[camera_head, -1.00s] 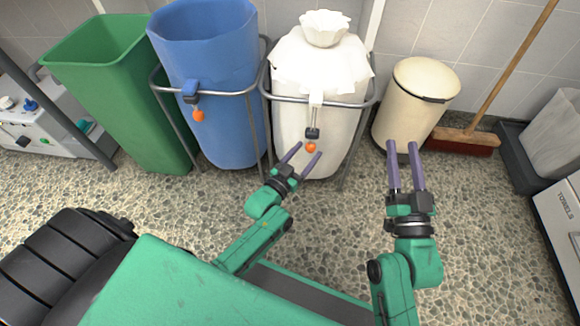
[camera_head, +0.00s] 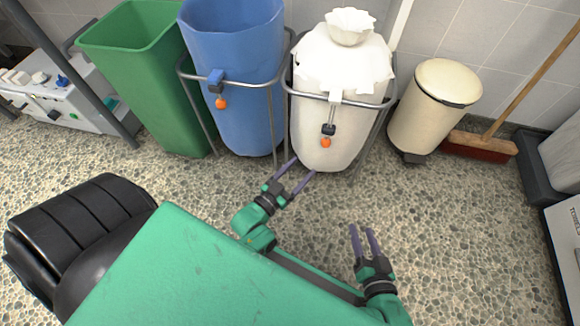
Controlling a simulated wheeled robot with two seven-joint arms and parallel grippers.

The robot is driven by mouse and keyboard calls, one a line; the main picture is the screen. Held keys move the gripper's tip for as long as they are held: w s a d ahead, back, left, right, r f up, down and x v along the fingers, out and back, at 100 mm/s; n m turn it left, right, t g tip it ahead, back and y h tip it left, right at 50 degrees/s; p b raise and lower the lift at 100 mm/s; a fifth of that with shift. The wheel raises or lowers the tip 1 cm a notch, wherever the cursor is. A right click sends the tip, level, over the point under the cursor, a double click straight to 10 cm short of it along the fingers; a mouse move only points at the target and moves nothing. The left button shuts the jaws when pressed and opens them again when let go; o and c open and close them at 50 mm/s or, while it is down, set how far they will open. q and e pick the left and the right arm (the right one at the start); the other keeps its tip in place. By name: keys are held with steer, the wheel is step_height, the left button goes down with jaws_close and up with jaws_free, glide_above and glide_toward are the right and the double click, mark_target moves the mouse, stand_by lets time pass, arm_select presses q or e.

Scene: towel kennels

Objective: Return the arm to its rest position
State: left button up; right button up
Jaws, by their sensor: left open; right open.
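My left gripper (camera_head: 294,177) is open and empty. It is low in front of the white bag bin, with its purple fingers pointing up and right toward the bin's base. My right gripper (camera_head: 364,239) is open and empty over the pebbled floor, right of the left one. Its fingers point up in the picture. Part of the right arm is cut off by the bottom edge.
Along the wall stand a green bin (camera_head: 140,85), a blue bag bin (camera_head: 240,100), the white bag bin (camera_head: 335,110) in a metal frame and a cream pedal bin (camera_head: 430,110). A broom (camera_head: 482,146) leans at right. The pebbled floor (camera_head: 460,230) at right is clear.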

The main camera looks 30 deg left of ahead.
arm_select(q)
steer(key=v, duration=0.4)
arm_select(e)
steer(key=shift+r+g, duration=0.3)
steer(key=shift+r, duration=0.4)
